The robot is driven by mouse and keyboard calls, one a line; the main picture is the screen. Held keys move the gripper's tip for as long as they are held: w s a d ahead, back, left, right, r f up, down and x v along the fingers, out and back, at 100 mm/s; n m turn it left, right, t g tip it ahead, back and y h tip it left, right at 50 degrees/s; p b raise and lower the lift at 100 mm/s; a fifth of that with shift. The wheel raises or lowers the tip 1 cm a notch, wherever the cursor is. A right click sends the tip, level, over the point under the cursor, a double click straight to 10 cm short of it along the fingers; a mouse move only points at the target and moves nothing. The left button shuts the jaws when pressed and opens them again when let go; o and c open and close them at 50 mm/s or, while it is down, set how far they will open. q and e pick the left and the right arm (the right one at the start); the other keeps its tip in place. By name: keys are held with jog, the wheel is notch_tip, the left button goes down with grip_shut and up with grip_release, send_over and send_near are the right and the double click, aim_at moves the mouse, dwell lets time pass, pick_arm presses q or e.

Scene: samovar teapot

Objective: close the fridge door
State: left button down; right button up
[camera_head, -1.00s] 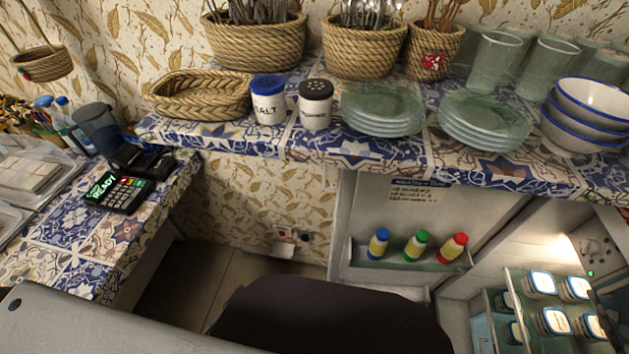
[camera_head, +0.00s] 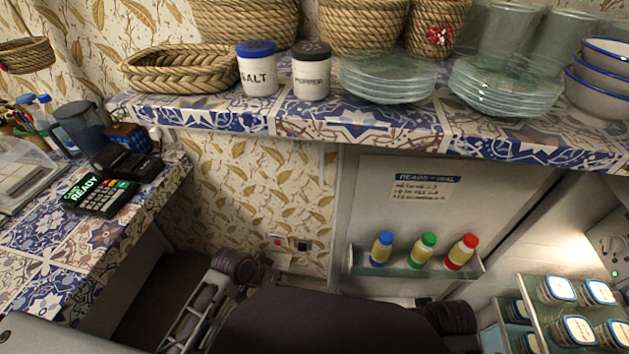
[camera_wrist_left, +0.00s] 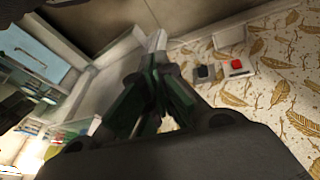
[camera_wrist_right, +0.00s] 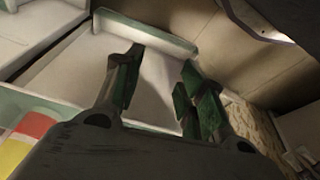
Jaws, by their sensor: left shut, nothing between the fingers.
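The fridge door (camera_head: 375,200) stands open, its inner face showing in the head view. Its shelf holds a blue-capped bottle (camera_head: 381,249), a green-capped bottle (camera_head: 423,250) and a red-capped bottle (camera_head: 461,252). The lit fridge interior (camera_head: 570,235) is open at the right. My left gripper (camera_head: 262,272) is left of the door, near the papered wall. In the left wrist view its fingers (camera_wrist_left: 155,85) are shut and empty, with pale panels beyond them. My right gripper (camera_wrist_right: 158,75) is open and empty over a pale panel. In the head view its fingers are hidden.
The tiled counter (camera_head: 360,133) above the fridge bears a salt shaker (camera_head: 257,70), a pepper shaker (camera_head: 311,72), glass plates (camera_head: 388,78) and baskets. Labelled jars (camera_head: 575,330) stand on the fridge shelves. A card terminal (camera_head: 100,197) lies on the left counter. Wall sockets (camera_wrist_left: 236,66) are near my left gripper.

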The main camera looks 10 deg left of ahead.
pick_arm(q)
jog(key=w+d+r+g+h+b, duration=0.1)
jog(key=w+d+r+h+b, duration=0.1)
jog(key=w+d+r+h, duration=0.7)
jog(key=w+a+r+n+t+h, duration=0.1)
jog(key=w+a+r+n+h, duration=0.1)
jog(key=w+a+r, duration=0.3)
jog(key=w+a+r+n+t+h, duration=0.1)
jog(key=w+a+r, duration=0.4)
jog(key=r, duration=0.7)
jog(key=shift+w+a+n+t+h, duration=0.4)
jog(key=shift+w+n+h, duration=0.3)
jog(key=shift+w+h, duration=0.45)
pick_arm(e)
jog(key=s+a+f+y, duration=0.1)
jog(key=s+a+f, duration=0.1)
jog(key=a+f, duration=0.1)
jog(key=shift+s+a+f+g, duration=0.3)
jog(key=shift+s+a+f, duration=0.1)
jog(key=shift+a, duration=0.15)
pick_arm(q)
jog(key=shift+d+r, duration=0.1)
jog(key=shift+d, duration=0.05)
